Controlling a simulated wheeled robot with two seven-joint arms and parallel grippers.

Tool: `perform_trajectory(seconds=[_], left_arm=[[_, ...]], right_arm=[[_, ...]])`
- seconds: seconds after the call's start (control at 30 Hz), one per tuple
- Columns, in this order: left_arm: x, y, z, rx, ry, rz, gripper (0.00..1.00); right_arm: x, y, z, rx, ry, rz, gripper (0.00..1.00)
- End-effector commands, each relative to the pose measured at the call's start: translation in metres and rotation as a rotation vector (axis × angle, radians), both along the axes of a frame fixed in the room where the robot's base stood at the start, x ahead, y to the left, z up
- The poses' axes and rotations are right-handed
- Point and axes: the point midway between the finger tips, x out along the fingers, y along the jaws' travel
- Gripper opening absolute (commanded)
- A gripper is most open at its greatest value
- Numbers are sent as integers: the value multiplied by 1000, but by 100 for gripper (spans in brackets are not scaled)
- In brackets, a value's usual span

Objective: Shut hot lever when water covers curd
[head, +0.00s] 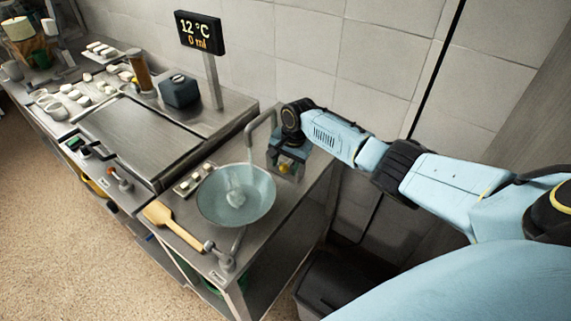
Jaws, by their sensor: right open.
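A pale blue perforated bowl (209,204) stands on the steel counter, with a white curd lump (236,196) at its bottom. No water is visible over the curd. A curved spout (262,122) rises behind the bowl. A lever with a reddish part (121,182) is on the counter front, left of the bowl. Another metal lever (222,256) is at the front below the bowl. Their labels are too small to read, so I cannot tell which is hot. My right gripper (285,166) is open behind the bowl, near the spout and apart from both levers. My left gripper is out of view.
A display (200,34) on a post reads 12 °C and 0 ml. A wooden spatula (174,226) lies left of the bowl. A dark box (179,90), a brown jar (139,70) and several white pieces stand farther back left. A flat steel plate (140,131) is clear.

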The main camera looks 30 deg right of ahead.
Motion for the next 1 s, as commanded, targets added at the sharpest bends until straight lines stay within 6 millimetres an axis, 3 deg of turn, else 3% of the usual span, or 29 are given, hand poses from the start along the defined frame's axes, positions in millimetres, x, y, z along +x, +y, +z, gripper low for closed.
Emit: perform_trajectory(seconds=[0.2, 0.53, 1.0], left_arm=[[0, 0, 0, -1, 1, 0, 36], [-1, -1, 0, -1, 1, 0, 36], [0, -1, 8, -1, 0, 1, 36]], right_arm=[[0, 0, 0, 0, 0, 0, 48], [0, 0, 0, 0, 0, 0, 5], [-6, -3, 1, 2, 1, 118, 4]])
